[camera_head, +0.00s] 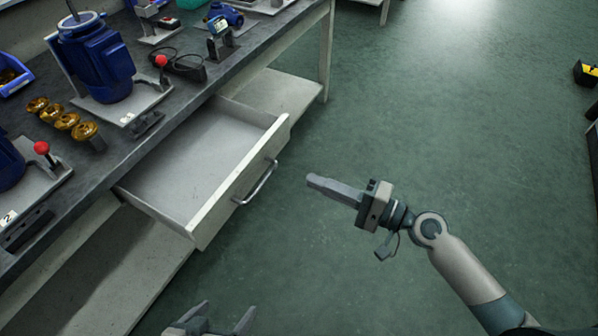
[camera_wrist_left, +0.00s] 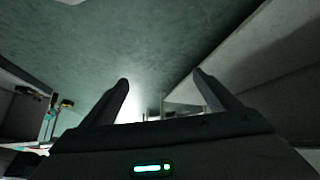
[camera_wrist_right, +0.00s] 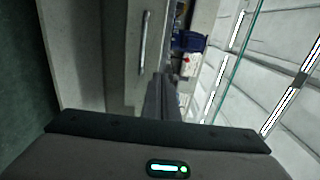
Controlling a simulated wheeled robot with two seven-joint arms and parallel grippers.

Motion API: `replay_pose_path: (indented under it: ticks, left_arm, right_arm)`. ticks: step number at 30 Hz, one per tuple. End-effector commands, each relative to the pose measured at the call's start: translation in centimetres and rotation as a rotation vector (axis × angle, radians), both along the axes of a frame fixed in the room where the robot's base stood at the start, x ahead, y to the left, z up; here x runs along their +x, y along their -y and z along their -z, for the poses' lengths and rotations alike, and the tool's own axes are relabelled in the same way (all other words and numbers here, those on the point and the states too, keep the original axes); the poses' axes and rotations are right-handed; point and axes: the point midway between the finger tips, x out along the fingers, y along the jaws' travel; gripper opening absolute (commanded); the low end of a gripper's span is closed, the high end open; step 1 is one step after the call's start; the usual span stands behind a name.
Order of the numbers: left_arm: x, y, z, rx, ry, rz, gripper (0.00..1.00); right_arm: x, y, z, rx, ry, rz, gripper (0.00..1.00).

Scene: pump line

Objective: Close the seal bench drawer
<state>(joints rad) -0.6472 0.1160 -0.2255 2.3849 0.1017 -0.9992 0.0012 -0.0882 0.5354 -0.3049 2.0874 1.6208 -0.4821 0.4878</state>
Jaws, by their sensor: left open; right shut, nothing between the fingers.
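The seal bench drawer (camera_head: 232,200) is pulled out from under the grey bench top, and it looks empty. Its front carries a metal bar handle (camera_head: 257,182). My right gripper (camera_head: 312,180) is shut and empty, to the right of the drawer front and pointing toward it, apart from the handle. In the right wrist view the drawer front (camera_wrist_right: 122,45) and handle (camera_wrist_right: 143,42) show ahead of the shut fingers (camera_wrist_right: 160,90). My left gripper (camera_head: 225,312) is open and empty at the bottom of the head view, below the drawer's near corner. Its spread fingers (camera_wrist_left: 162,95) show in the left wrist view.
The bench top (camera_head: 190,100) bears a blue pump (camera_head: 95,60), several brass parts (camera_head: 66,120), red-knobbed fixtures and a blue bin (camera_head: 12,76). A lower shelf (camera_head: 275,95) runs beneath. The green floor (camera_head: 430,120) to the right is clear. A black-and-yellow object (camera_head: 587,73) stands at the far right.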

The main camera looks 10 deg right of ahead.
Motion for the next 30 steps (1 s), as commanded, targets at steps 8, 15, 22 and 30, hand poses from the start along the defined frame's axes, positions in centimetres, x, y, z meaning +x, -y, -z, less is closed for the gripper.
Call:
replay_pose_path:
  ticks: [8, 15, 22, 30]
  left_arm:
    - [-0.5, -0.8, 0.1, 0.030, -0.045, -0.003, 0.83]
    - [-1.4, -1.7, 0.6, 0.065, -0.110, -0.005, 0.83]
    - [-1.3, -2.8, 0.8, 0.098, -0.140, -0.015, 0.83]
    - [-1.3, -3.3, 0.8, 0.110, -0.157, -0.018, 0.83]
  right_arm:
    - [1.8, -2.5, -0.3, 0.004, 0.000, 0.001, 0.00]
    - [4.3, -5.9, -0.3, 0.003, 0.001, 0.000, 0.00]
    - [6.5, -9.0, -0.2, 0.002, 0.000, 0.000, 0.00]
    - [7.8, -10.8, 0.0, 0.000, 0.000, 0.000, 0.00]
